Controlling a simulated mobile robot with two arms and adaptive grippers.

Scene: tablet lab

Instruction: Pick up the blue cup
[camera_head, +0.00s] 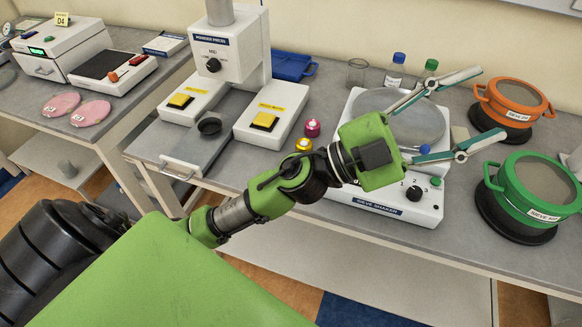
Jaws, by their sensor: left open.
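I cannot make out a clear blue cup. A small blue round piece (424,149) shows beside the lower finger of my left gripper, over the sieve shaker; I cannot tell whether it is a cup or a knob. My left gripper (489,103) is open, its two long fingers spread and pointing right. It is above the sieve shaker (384,208), with nothing visible between its fingertips. The gripper and forearm hide part of the shaker and bench. My right gripper is out of view.
Small magenta (312,128) and yellow (303,145) containers stand left of the shaker. An orange sieve (512,101) and a green sieve (537,190) stand at right. A glass beaker (357,72), capped bottles (395,72) and a blue tray (290,66) are behind. The powder press (231,55) stands left.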

